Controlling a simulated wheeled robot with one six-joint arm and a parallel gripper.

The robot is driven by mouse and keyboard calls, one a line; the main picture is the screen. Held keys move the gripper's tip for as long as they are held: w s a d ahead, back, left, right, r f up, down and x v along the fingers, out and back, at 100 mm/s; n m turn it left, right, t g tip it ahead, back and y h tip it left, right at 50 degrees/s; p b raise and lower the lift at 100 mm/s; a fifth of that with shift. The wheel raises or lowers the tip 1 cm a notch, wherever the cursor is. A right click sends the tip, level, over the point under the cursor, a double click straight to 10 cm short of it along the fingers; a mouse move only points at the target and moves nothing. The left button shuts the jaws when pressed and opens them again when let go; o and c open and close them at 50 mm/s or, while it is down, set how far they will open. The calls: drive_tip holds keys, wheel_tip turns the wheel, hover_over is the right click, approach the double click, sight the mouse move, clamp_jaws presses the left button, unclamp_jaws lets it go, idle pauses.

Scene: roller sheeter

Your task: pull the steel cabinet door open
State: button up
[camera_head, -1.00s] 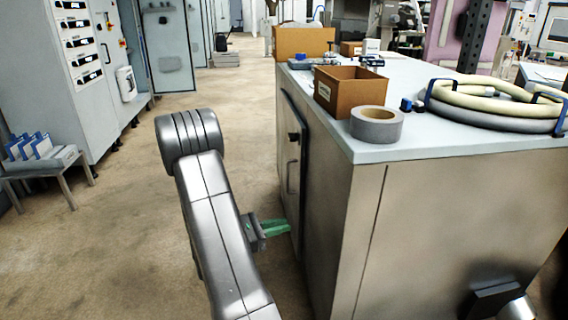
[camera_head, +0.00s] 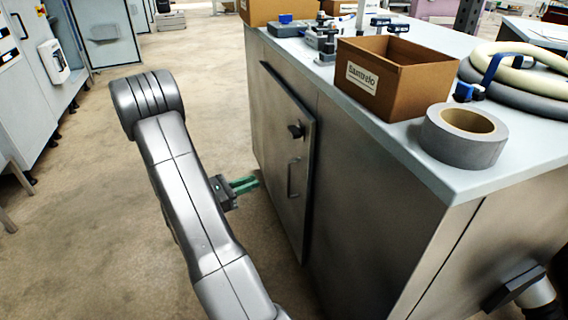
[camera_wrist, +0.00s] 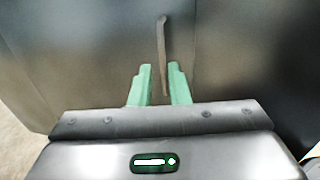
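The steel cabinet door (camera_head: 277,140) is on the left-facing side of the cabinet in the head view. It looks shut, or nearly so. It carries a dark round knob (camera_head: 296,131) and, below it, a vertical bar handle (camera_head: 291,179). My gripper (camera_head: 254,184) has green fingers pointing at the door, left of the handle, with a visible gap to it. In the wrist view, my gripper's fingers (camera_wrist: 161,77) are apart, and the handle (camera_wrist: 163,50) shows between and beyond them. Nothing is held. The wrist view does not clearly show whether a finger touches the handle.
On the cabinet top (camera_head: 400,155) stand a cardboard box (camera_head: 385,85), a grey tape roll (camera_head: 450,140) and coiled hoses (camera_head: 530,75). A dark pipe fitting (camera_head: 520,290) sticks out at the lower right. The floor (camera_head: 90,210) left of the cabinet is clear.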

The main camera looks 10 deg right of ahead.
sight(289, 168)
drive_tip(key=b+x, duration=0.3)
drive_tip(key=x, duration=1)
drive_tip(key=shift+d+r, duration=0.1)
drive_tip(key=shift+d, duration=0.25)
clamp_jaws()
